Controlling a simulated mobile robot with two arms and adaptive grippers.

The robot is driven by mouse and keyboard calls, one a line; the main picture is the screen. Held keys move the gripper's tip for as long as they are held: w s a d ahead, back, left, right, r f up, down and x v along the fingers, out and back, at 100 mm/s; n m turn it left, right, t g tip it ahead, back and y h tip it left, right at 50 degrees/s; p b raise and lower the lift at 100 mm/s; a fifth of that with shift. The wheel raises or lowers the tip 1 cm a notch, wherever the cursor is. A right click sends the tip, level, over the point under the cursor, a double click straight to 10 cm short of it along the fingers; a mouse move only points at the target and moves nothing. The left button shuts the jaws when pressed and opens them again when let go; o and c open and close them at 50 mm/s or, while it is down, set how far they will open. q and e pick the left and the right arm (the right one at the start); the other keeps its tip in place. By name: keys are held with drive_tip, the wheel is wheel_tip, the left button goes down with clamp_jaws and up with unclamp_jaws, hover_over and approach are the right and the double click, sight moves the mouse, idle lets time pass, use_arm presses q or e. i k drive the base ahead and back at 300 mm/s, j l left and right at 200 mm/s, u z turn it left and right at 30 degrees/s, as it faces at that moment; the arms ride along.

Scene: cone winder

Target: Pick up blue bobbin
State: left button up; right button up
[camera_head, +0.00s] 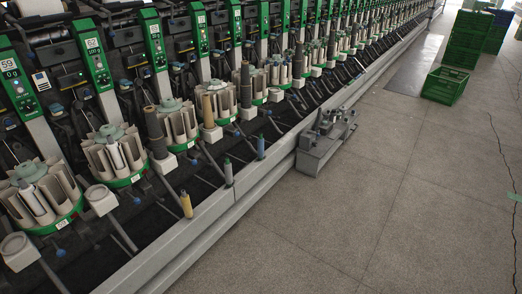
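A small blue bobbin (261,147) stands roughly upright near the front edge of the long winding machine. Neither of my grippers is in view.
The machine's grey front rail (220,208) runs diagonally beside the bobbins. Round magazines (116,158) and dark cones line the machine behind them. A grey wheeled unit (322,145) sits against the rail. Green crates (445,86) stand farther back. The floor at right is mostly clear.

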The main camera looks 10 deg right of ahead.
sight(260, 140)
drive_tip(key=i+l+u, duration=0.3)
drive_tip(key=i+l, duration=0.65)
drive_tip(key=i, duration=0.2)
